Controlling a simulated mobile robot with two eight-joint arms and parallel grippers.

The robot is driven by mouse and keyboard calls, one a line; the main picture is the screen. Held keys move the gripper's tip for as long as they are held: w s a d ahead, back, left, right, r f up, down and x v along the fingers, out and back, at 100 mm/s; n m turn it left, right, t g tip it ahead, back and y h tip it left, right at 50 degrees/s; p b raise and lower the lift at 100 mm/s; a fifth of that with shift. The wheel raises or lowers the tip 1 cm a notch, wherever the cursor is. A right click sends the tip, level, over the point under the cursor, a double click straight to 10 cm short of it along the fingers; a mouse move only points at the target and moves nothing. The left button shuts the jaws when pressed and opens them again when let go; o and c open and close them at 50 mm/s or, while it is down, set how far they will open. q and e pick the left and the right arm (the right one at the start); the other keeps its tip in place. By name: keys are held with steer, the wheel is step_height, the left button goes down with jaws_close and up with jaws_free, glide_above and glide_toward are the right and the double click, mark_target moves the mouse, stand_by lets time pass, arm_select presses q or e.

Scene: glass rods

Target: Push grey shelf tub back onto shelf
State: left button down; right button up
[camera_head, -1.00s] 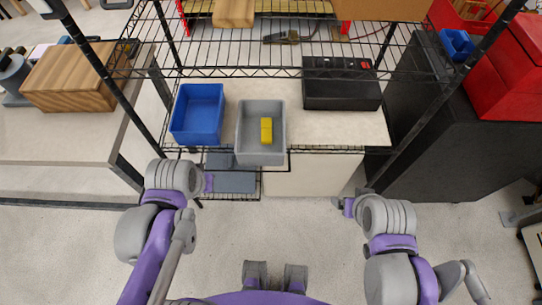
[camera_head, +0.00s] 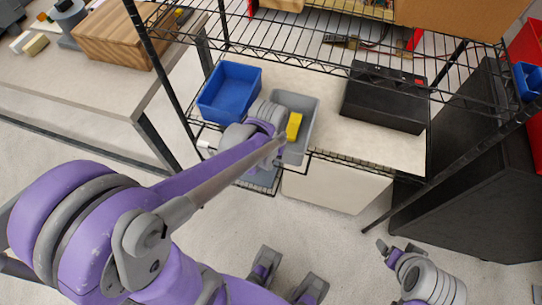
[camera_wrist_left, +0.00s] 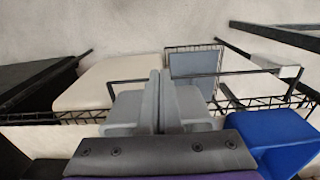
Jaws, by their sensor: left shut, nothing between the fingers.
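The grey shelf tub (camera_head: 312,118) sits on the shelf board in the head view, with its front end sticking out past the shelf's front edge. A yellow block (camera_head: 294,126) lies inside it. My left arm reaches across the tub's left and front part and hides it there. My left gripper is hidden behind its wrist in the head view. In the left wrist view my left gripper (camera_wrist_left: 162,76) is shut and empty; I cannot tell whether it touches the tub. My right gripper (camera_head: 388,250) is low at the right, away from the shelf; its jaw opening is unclear.
A blue tub (camera_head: 229,92) stands left of the grey tub, and it also shows in the left wrist view (camera_wrist_left: 272,135). A black box (camera_head: 386,98) stands to the right, with bare board between. The wire shelf above and black posts frame the space.

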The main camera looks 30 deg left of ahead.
arm_select(q)
steer(key=w+f, duration=0.2)
steer(key=w+a+f, duration=0.1)
steer(key=w+f, duration=0.1)
stand_by(0.5)
